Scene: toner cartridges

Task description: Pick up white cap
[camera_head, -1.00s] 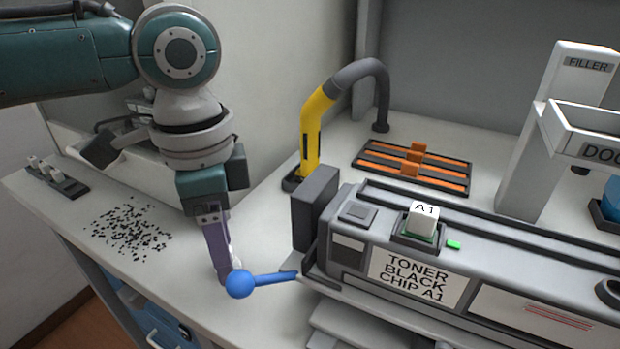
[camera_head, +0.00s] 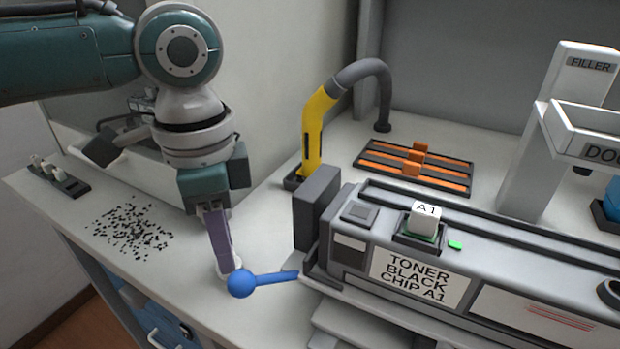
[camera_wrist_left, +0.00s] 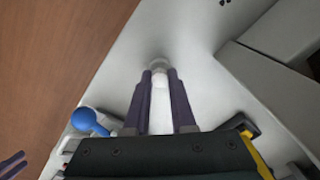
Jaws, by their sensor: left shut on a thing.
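The white cap (camera_wrist_left: 160,70) is small and round and sits between the fingertips of my left gripper (camera_wrist_left: 159,84) in the left wrist view. The gripper is shut on it, low over the white worktop. In the head view the purple fingers of my left gripper (camera_head: 227,266) point down just behind a blue ball knob, and only a bit of the white cap (camera_head: 236,262) shows by the tips. A pair of purple finger-like tips (camera_wrist_left: 12,165) at the lower left edge of the wrist view looks like my right gripper; its opening is unclear.
The blue ball-ended lever (camera_head: 241,283) of the toner cartridge (camera_head: 345,284) stands close to my left fingertips. Black specks (camera_head: 132,228) lie on the worktop to the left. A yellow hose nozzle (camera_head: 313,140) and an orange-slotted rack (camera_head: 413,168) stand behind. The worktop's front edge is near.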

